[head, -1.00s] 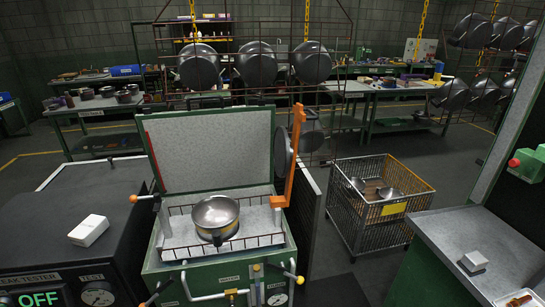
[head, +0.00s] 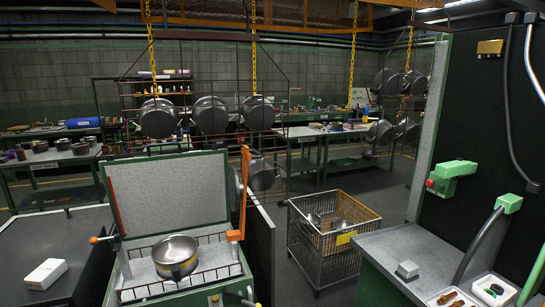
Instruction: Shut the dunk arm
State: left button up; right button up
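The dunk arm, an orange upright bar (head: 244,190), stands raised at the right side of the green dunk tank (head: 180,297). The tank's grey lid (head: 168,195) stands open at the back. A metal pot (head: 176,254) sits on the wire-edged tray inside the tank, apart from the bar. Neither of my grippers shows in the head view.
A wire basket cart (head: 325,245) with pots stands to the right of the tank. A grey-topped bench (head: 395,245) is at the right front. A black machine with a white box (head: 44,273) is at the left. Pots hang from a rack (head: 210,115) behind.

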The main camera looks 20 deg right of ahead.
aim_at(234, 188)
jog(key=z, duration=0.3)
jog(key=i, duration=0.6)
jog(key=u, duration=1.1)
